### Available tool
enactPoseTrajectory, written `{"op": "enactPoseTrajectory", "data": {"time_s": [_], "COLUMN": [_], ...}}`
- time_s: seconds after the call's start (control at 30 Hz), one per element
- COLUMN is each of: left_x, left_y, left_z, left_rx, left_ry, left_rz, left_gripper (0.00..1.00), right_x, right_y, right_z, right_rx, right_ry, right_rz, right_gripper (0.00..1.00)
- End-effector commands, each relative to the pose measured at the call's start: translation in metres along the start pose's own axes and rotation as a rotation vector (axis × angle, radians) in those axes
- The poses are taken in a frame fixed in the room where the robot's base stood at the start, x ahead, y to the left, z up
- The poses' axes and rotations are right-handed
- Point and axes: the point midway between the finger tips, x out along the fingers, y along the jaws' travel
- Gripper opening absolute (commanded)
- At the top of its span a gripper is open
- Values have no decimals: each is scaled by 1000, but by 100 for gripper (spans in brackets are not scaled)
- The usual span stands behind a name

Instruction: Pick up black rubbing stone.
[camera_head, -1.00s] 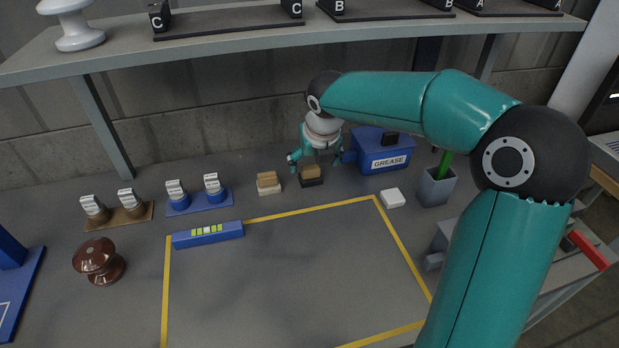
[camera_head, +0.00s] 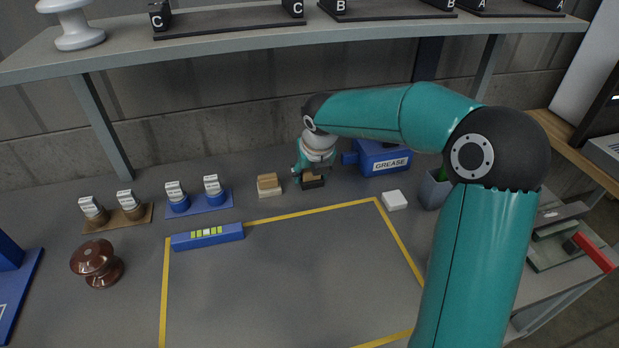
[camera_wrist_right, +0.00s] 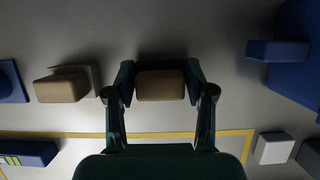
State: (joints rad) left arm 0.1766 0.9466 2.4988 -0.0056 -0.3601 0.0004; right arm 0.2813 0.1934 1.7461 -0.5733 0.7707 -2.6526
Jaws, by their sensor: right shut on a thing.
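The black rubbing stone (camera_head: 313,184) has a black base and a tan block on top. It is near the back of the bench, left of the blue grease box. My right gripper (camera_head: 311,175) reaches down over it. In the right wrist view, the stone's tan top (camera_wrist_right: 161,84) sits between the two fingers of my right gripper (camera_wrist_right: 161,82), one on each side, and they are shut on it. The stone appears still at bench level. My left gripper is not in view.
A similar block with a pale base (camera_head: 269,185) stands just left. The blue grease box (camera_head: 383,158) and a white block (camera_head: 394,200) are to the right. A shelf (camera_head: 240,29) overhangs the back. The yellow-outlined area (camera_head: 290,280) in front is clear.

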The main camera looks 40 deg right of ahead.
Motion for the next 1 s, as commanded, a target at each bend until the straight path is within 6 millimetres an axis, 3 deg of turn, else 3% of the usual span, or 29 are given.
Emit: {"op": "enactPoseTrajectory", "data": {"time_s": [0.03,0.13,0.53,0.83,1.0], "left_x": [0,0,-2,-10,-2], "left_y": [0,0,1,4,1], "left_z": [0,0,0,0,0], "left_rx": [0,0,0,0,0], "left_ry": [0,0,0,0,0], "left_rz": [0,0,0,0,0], "left_gripper": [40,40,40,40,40], "right_x": [0,0,-6,-38,-49], "right_y": [0,0,-1,-1,-1], "right_z": [0,0,3,14,-25], "right_rx": [0,1,2,2,0], "right_ry": [0,-1,-3,-4,-3], "right_rz": [0,0,0,1,1], "right_gripper": [27,13,13,13,13]}}
